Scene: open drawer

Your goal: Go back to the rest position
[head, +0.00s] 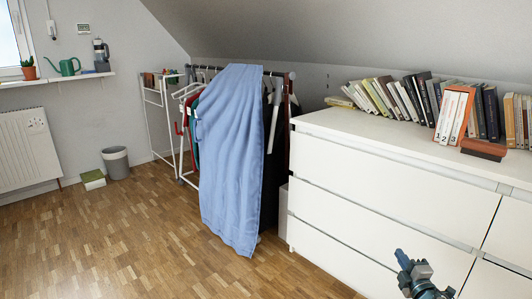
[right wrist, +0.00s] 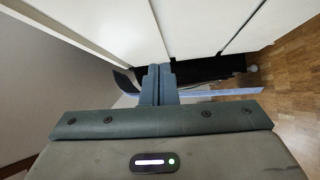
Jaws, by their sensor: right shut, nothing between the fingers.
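My right gripper (head: 402,258) is low at the right of the head view, in front of the white dresser's lower drawers. In the right wrist view its two fingers (right wrist: 158,80) are together, with nothing between them. The white dresser (head: 345,190) stands at the right, and all its drawer fronts that I can see look closed. In the right wrist view the dresser fronts (right wrist: 190,25) fill the top, beyond the fingertips. My left gripper is not in view.
Books (head: 415,98) and a reddish-brown object (head: 484,149) stand on the dresser top. A clothes rack with a blue cloth (head: 232,150) stands left of the dresser. A grey bin (head: 116,162) and green-white box (head: 93,180) are by the wall. The wooden floor (head: 130,240) is clear.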

